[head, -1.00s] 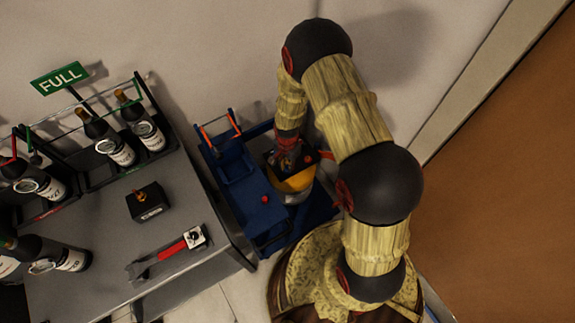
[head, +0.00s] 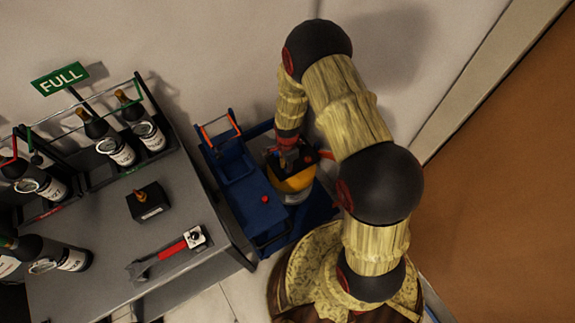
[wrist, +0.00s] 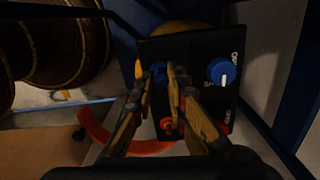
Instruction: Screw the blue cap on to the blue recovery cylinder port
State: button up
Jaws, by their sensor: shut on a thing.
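The recovery cylinder (head: 293,183) is yellow with a black top and stands in a blue cart to the left of my arm. In the wrist view, its black top panel (wrist: 200,50) carries a blue knob (wrist: 222,73) on the right. My gripper (wrist: 166,78) is over the left part of this panel, its fingers close together on a small blue piece, the blue cap (wrist: 158,76). In the head view, my gripper (head: 288,154) is low over the cylinder top. The blue port is hidden by the fingers, and I cannot tell whether the cap is seated.
A red fitting (wrist: 167,123) and a red knob (wrist: 224,127) are close to the fingers. A red hose (wrist: 95,130) curves beside them. The blue cart (head: 238,168) stands between the wall and the grey bench (head: 95,285), which holds bottles, a black box and a red-handled tool.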

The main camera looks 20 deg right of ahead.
jog(key=shift+m, duration=1.3)
jog(key=o, duration=0.6)
jog(key=o, duration=0.3)
jog(key=shift+o, duration=1.4)
jog(key=shift+r, duration=0.15)
notch_tip(320, 180, up, 12)
